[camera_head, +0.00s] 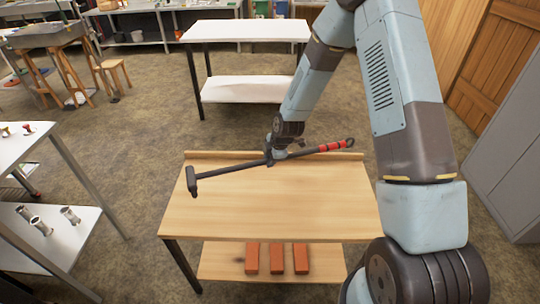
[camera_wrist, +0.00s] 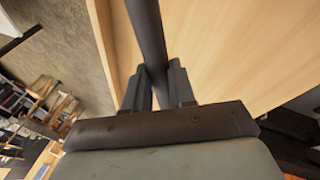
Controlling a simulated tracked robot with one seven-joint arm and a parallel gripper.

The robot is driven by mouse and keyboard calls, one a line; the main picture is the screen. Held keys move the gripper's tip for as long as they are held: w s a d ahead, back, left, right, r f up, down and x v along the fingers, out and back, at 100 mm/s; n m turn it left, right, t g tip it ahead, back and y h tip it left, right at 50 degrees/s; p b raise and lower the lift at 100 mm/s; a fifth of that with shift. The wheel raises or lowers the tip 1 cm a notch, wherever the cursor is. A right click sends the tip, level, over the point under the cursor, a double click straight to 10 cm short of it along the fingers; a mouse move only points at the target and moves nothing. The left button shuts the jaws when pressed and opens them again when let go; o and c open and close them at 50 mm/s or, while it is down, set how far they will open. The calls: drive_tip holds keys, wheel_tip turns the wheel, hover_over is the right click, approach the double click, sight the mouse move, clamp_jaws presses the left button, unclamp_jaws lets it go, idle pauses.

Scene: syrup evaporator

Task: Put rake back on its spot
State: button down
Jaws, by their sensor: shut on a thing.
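The rake (camera_head: 232,166) is a long dark rod with a small dark head at its left end and a red-banded grip at its right end. In the head view it extends across the air over the back part of the wooden table (camera_head: 290,205). My gripper (camera_head: 272,160) is shut on the rake's shaft near its middle. In the wrist view the dark shaft (camera_wrist: 146,30) passes between my two fingers (camera_wrist: 160,88), with the wooden tabletop behind it. The exact gap between rake and tabletop is hard to tell.
Several red bricks (camera_head: 276,258) lie on the table's lower shelf. A white two-tier table (camera_head: 245,32) stands behind. A white shelf unit (camera_head: 60,235) with metal cylinders (camera_head: 40,226) stands at left, a grey cabinet (camera_head: 510,150) at right. The wooden tabletop is otherwise bare.

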drive_tip(key=shift+f, duration=2.85)
drive_tip(key=shift+s+f, duration=0.2)
drive_tip(key=shift+f, duration=0.05)
drive_tip(key=shift+d, duration=0.1)
drive_tip(key=c, duration=1.4)
unclamp_jaws()
drive_tip(key=shift+f, duration=0.1)
drive_tip(key=shift+o, duration=1.1)
drive_tip(key=shift+w+f, duration=0.1)
drive_tip(key=shift+f, duration=0.05)
drive_tip(key=o, duration=0.3)
drive_tip(key=shift+o, duration=0.6)
drive_tip(key=o, duration=0.8)
drive_tip(key=shift+w+r, duration=0.1)
drive_tip(key=shift+r, duration=0.1)
drive_tip(key=shift+c, duration=0.2)
